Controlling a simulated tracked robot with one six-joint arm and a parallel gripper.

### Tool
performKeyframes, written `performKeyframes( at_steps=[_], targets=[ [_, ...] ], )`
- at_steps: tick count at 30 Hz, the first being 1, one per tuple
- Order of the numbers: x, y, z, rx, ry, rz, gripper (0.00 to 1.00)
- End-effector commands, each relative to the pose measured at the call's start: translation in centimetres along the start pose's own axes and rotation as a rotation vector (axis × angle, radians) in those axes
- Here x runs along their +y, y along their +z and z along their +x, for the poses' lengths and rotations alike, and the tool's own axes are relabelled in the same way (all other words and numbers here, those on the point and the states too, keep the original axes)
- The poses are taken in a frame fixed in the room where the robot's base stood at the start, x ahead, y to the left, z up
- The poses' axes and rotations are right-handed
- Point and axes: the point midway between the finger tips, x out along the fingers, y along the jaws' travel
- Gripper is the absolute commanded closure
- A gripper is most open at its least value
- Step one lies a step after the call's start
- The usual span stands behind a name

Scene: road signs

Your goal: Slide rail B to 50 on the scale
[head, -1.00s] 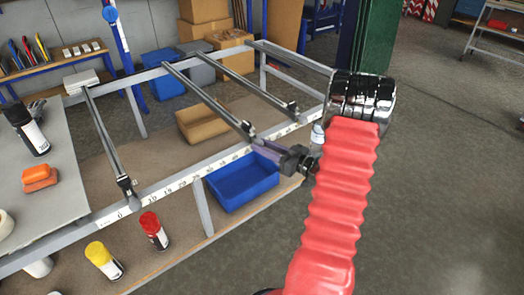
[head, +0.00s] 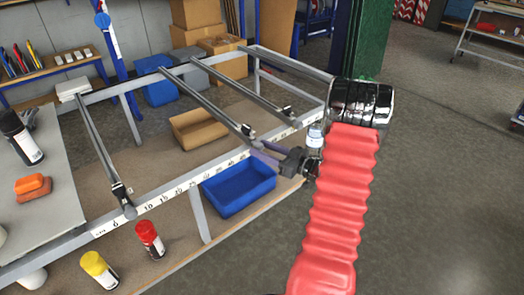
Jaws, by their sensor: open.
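A grey metal frame carries a white scale strip (head: 180,190) along its front bar, with small numbers rising to the right. Three rails cross the frame: a left rail (head: 100,150) near the low numbers, a middle rail (head: 205,102) and a right rail (head: 240,85). I cannot read any letter marking rail B. My gripper (head: 259,152) is open at the front bar, just right of and below the middle rail's front end clamp (head: 247,131). I cannot tell whether it touches the rail. The numbers by the middle rail are too small to read.
A blue bin (head: 238,188) and a cardboard tray (head: 200,129) sit below the frame. A red can (head: 149,239) and a yellow can (head: 100,270) stand in front at left. A grey panel (head: 45,190) with an orange block (head: 33,186) lies left.

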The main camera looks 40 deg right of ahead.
Motion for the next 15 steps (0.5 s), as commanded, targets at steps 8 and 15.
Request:
performKeyframes(
  at_steps=[8,15],
  targets=[
    [0.1,0.0,-1.0,0.000,0.003,0.000,0.54],
    [0.1,0.0,-4.2,0.000,0.003,0.000,0.54]
  ],
)
